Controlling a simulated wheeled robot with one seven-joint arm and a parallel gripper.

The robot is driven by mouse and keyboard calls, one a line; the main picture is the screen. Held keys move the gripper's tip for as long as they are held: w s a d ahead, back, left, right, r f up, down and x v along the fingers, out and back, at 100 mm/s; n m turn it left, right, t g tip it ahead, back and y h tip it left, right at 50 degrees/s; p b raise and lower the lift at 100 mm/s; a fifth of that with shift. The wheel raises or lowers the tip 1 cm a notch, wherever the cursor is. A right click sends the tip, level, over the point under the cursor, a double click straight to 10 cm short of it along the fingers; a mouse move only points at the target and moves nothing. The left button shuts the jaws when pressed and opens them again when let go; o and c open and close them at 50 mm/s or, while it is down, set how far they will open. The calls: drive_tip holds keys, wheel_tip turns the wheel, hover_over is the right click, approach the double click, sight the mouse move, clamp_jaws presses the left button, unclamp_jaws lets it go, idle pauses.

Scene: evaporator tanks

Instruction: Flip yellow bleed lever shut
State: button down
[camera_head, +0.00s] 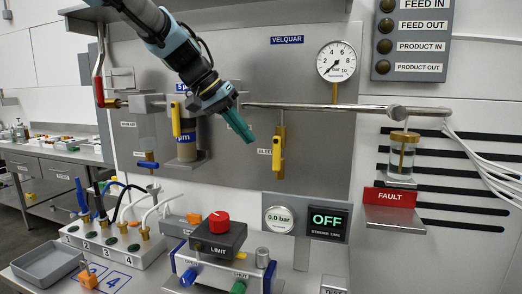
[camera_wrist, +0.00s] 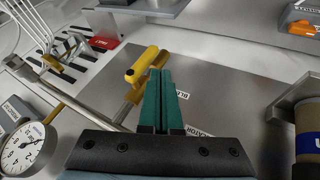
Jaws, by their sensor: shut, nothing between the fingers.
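The yellow bleed lever (camera_head: 279,157) hangs straight down from a brass valve below the steel pipe, beside a partly covered label beginning "BLEE". In the wrist view the yellow lever (camera_wrist: 143,64) lies just beyond and left of my fingertips. My gripper (camera_head: 249,139) has green fingers, which point down and right, a little left of the lever in the head view. The fingers (camera_wrist: 163,72) are closed together with nothing between them. They look apart from the lever, though the depth gap is hard to judge.
A second yellow lever (camera_head: 176,120) hangs left, by a filter housing (camera_head: 187,142). The steel pipe (camera_head: 320,107) runs right to a glass jar (camera_head: 402,156). A pressure gauge (camera_head: 337,62) stands above it. Below are the LIMIT box (camera_head: 217,237) and an OFF display (camera_head: 327,221).

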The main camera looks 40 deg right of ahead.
sight(277, 154)
drive_tip(key=p+x, duration=0.1)
drive_tip(key=x, duration=0.6)
